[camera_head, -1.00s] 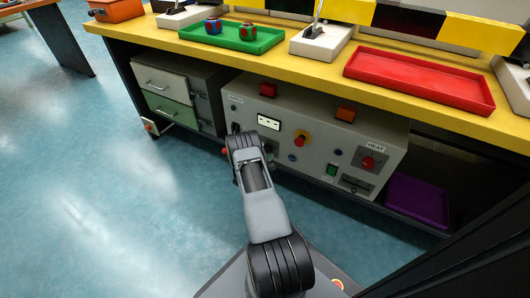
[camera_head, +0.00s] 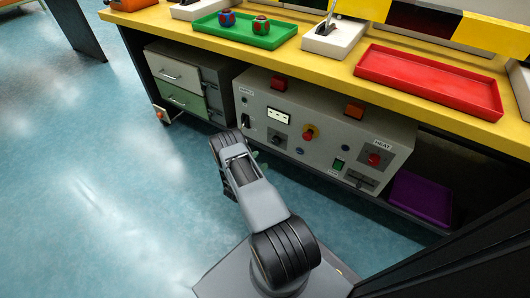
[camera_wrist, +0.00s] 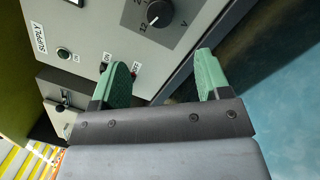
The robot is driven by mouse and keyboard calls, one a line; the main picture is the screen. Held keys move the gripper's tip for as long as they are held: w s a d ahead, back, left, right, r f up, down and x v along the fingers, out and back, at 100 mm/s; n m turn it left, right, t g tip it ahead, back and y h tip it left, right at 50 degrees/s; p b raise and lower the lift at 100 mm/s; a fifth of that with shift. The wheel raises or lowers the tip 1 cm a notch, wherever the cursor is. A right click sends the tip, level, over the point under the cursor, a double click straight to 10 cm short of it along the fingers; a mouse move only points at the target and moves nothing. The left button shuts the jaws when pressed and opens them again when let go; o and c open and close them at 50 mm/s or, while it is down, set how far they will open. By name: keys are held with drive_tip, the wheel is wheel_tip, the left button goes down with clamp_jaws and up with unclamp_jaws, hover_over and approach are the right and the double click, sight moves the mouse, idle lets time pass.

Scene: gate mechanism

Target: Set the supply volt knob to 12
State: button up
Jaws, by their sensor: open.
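The supply volt knob (camera_wrist: 159,13) is round and black with a white mark, at the top of the wrist view on a grey plate. The label 12 is printed at its lower left, and the white mark is on that side; the exact setting is unclear. The knob also shows in the head view (camera_head: 277,139) on the grey panel. My gripper (camera_wrist: 162,60) has two green fingers spread apart, with nothing between them. In the wrist view the fingertips are below the knob, apart from it. In the head view my arm hides most of the gripper.
The grey control panel (camera_head: 322,146) sits under the yellow bench (camera_head: 330,75). Drawers (camera_head: 182,86) stand left, a purple bin (camera_head: 421,199) right. Floor at left is clear.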

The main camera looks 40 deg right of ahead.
drive_tip(key=shift+v, duration=1.05)
drive_tip(key=s+a+r+m+g+y+p, duration=0.1)
drive_tip(key=a+r+m+g+y+p, duration=0.3)
drive_tip(key=r, duration=0.9)
drive_tip(key=s+d+r+m+g+p, duration=0.1)
drive_tip(key=r+g+p, duration=0.1)
drive_tip(key=r+p, duration=0.75)
drive_tip(key=s+a+r+m+g+y+p, duration=0.1)
drive_tip(key=a+r+m+g+y+p, duration=0.15)
drive_tip(key=r, duration=1.25)
drive_tip(key=s+a+r+t+y+p, duration=0.2)
drive_tip(key=a+r+p, duration=0.4)
drive_tip(key=r, duration=0.5)
drive_tip(key=s+a+r+m+t+y+p, duration=0.1)
drive_tip(key=s+a+r+t+y+p, duration=0.2)
drive_tip(key=s+a+r+y+p, duration=0.2)
drive_tip(key=s+a+r+m+t+y+p, duration=0.1)
drive_tip(key=s+a+r+t+y+p, duration=0.2)
drive_tip(key=a+r+p, duration=0.4)
wheel_tip(320, 180, up, 10)
drive_tip(key=s+a+y, duration=0.1)
drive_tip(key=a+y, duration=0.1)
drive_tip(key=a, duration=0.1)
drive_tip(key=shift+f+y, duration=0.15)
drive_tip(key=shift+y, duration=0.1)
drive_tip(key=shift+c, duration=0.4)
